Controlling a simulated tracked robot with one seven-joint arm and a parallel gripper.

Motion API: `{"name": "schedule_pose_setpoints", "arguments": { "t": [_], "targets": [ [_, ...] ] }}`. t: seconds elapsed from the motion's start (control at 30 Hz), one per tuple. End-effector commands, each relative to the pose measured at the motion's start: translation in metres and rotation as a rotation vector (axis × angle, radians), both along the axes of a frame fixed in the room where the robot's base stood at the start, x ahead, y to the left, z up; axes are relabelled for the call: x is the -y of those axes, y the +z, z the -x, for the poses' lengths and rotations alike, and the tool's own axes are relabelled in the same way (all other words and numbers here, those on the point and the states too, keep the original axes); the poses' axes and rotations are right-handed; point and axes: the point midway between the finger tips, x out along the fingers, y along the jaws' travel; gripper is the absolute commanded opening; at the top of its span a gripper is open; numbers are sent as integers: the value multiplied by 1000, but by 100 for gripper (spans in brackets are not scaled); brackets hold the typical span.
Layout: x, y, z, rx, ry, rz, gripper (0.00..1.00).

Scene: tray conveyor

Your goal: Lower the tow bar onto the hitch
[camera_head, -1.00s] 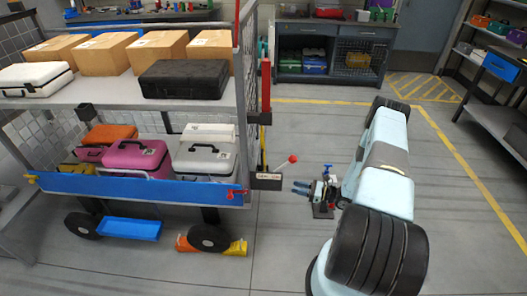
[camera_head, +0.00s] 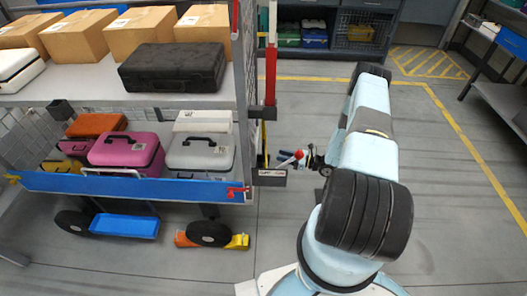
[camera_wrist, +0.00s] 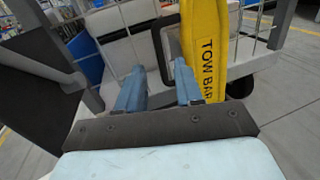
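The yellow tow bar (camera_wrist: 205,50), lettered "TOW BAR", stands upright at the end of the cart in the wrist view. It shows as a thin yellow strip (camera_head: 264,140) in the head view. My gripper (camera_wrist: 158,85) is open, with its two blue fingers apart and nothing gripped between them. The right finger overlaps the bar's left edge in the picture; the bar lies mostly to its right. I cannot tell whether they touch. I cannot make out the hitch clearly.
The cart (camera_head: 120,187) carries boxes and cases on two shelves. A labelled block (camera_head: 270,178) sticks out from its lower corner. An orange wheel chock (camera_head: 238,242) lies at its wheel. Floor to the right is free up to a shelf (camera_head: 505,100).

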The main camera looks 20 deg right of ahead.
Motion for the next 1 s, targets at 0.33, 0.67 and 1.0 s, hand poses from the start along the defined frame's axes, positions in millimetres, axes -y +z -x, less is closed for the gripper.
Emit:
{"name": "schedule_pose_setpoints", "arguments": {
  "t": [0.33,0.67,1.0],
  "targets": [
    [-53,0,-34,0,3,1,36],
    [-83,0,-52,0,3,0,36],
    [-86,0,-54,0,4,0,36]
  ]
}}
